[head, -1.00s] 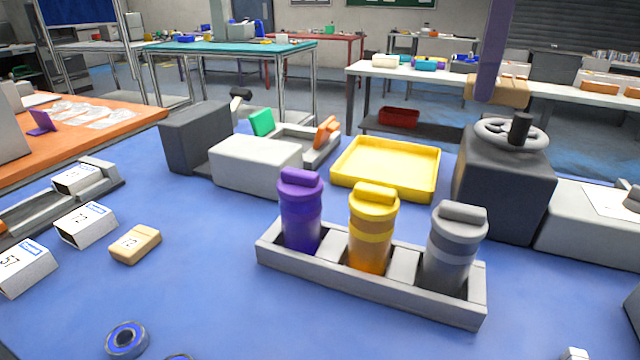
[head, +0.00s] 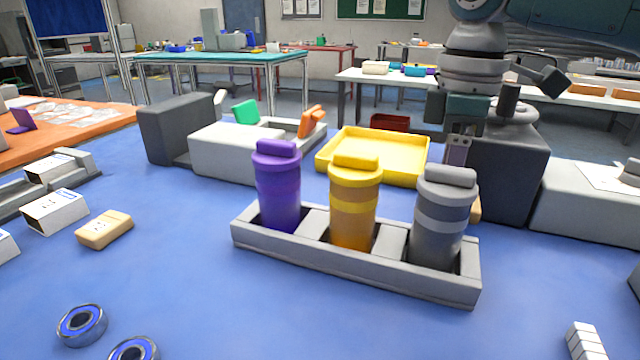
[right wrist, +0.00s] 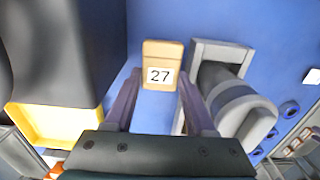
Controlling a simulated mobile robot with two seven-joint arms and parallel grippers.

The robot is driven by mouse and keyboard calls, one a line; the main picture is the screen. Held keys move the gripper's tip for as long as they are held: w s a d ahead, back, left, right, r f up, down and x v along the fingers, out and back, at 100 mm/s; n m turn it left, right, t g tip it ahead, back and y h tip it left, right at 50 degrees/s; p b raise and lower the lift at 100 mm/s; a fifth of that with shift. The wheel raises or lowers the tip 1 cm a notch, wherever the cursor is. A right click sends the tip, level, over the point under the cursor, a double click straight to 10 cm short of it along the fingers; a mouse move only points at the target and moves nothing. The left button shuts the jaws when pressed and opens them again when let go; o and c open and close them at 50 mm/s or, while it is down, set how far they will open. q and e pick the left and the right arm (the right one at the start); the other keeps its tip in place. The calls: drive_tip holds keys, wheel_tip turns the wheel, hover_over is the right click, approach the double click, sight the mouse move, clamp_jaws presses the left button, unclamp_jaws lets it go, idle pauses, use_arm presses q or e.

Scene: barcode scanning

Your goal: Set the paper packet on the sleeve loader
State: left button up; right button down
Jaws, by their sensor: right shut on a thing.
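The tan paper packet marked 27 (right wrist: 160,52) is between the fingertips of my right gripper (right wrist: 159,80), which is shut on it. In the head view my right gripper (head: 457,152) points down behind the grey canister. Only a tan edge of the packet (head: 477,210) shows beside that canister, so its height over the table is hard to tell. A grey track with a white sleeve in it (head: 90,184) at the far left may be the sleeve loader; I cannot tell for sure. My left gripper is not in view.
A grey rack (head: 350,277) holds purple, yellow and grey canisters. Behind are a yellow tray (head: 400,172) and a dark block with a handwheel (head: 510,165). Another tan packet (head: 104,230), white sleeves (head: 56,211) and bearing rings (head: 82,324) lie left. The front middle is clear.

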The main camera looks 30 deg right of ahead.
drive_tip(key=shift+f, duration=1.75)
drive_tip(key=shift+f, duration=0.1)
drive_tip(key=c, duration=0.5)
unclamp_jaws()
